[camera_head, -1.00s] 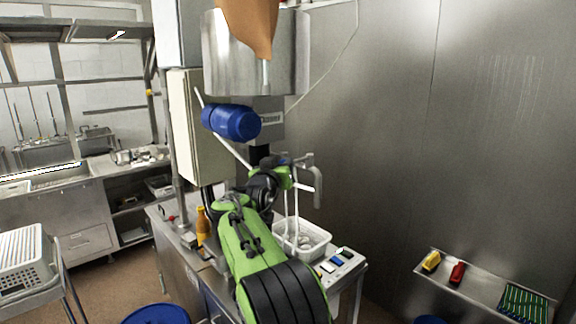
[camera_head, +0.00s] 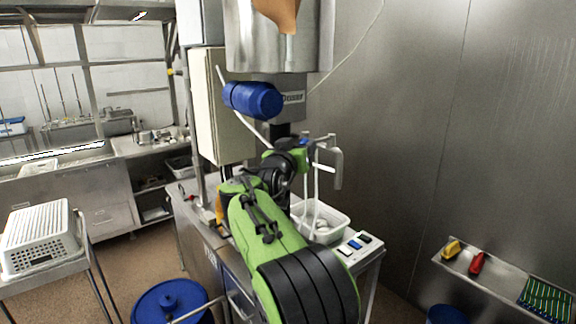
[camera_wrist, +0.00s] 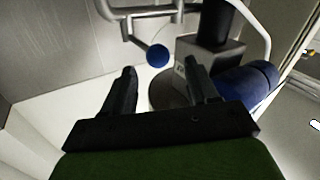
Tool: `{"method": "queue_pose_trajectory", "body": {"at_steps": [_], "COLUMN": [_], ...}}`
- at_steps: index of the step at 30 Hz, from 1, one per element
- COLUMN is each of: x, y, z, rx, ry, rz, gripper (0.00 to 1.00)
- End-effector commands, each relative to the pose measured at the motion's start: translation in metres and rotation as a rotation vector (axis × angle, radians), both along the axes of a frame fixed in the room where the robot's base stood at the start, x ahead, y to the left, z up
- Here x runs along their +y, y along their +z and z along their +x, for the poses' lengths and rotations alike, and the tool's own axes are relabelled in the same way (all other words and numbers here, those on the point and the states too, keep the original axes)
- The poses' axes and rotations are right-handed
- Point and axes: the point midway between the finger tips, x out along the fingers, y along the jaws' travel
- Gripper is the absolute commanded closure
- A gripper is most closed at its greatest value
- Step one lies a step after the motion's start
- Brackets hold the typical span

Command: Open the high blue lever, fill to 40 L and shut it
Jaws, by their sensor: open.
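The high blue lever shows in the wrist view as a round blue knob (camera_wrist: 157,56), by a grey pipe and a dark housing. It lies beyond the fingertips, roughly in line with the gap between them. In the head view a small blue spot (camera_head: 304,141), probably the same knob, shows beside my gripper (camera_head: 288,158). In the wrist view my gripper (camera_wrist: 163,78) is open, with nothing between its fingers. I cannot tell the lever's angle. No litre reading is legible.
A blue cylinder (camera_head: 253,99) hangs below a steel tank (camera_head: 280,48), close to my gripper's right in the wrist view. A grey bent pipe (camera_head: 336,165) stands beside it. Below are a white basket (camera_head: 335,222) and a button panel (camera_head: 358,246). A steel wall (camera_head: 420,110) closes the right.

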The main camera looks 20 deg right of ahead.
Motion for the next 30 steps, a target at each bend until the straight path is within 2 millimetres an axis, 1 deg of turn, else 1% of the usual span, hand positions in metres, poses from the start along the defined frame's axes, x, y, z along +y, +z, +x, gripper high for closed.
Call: {"method": "queue_pose_trajectory", "body": {"at_steps": [1, 6, 9, 12, 15, 18, 28, 30], "x": [0.012, 0.044, 0.06, 0.071, 0.076, 0.078, 0.077, 0.073], "y": [-0.008, -0.008, -0.007, -0.006, -0.005, -0.004, -0.003, -0.005], "z": [-0.011, -0.048, -0.067, -0.081, -0.088, -0.09, -0.09, -0.093], "rx": [-0.002, 0.0, 0.0, 0.0, 0.0, 0.001, 0.002, 0.015], "ry": [0.008, 0.008, 0.008, 0.005, 0.003, 0.002, 0.002, 0.008], "rz": [0.001, 0.001, 0.001, 0.0, 0.0, -0.001, 0.0, 0.015], "gripper": [0.42, 0.42, 0.42, 0.42, 0.42, 0.42, 0.42, 0.42]}}
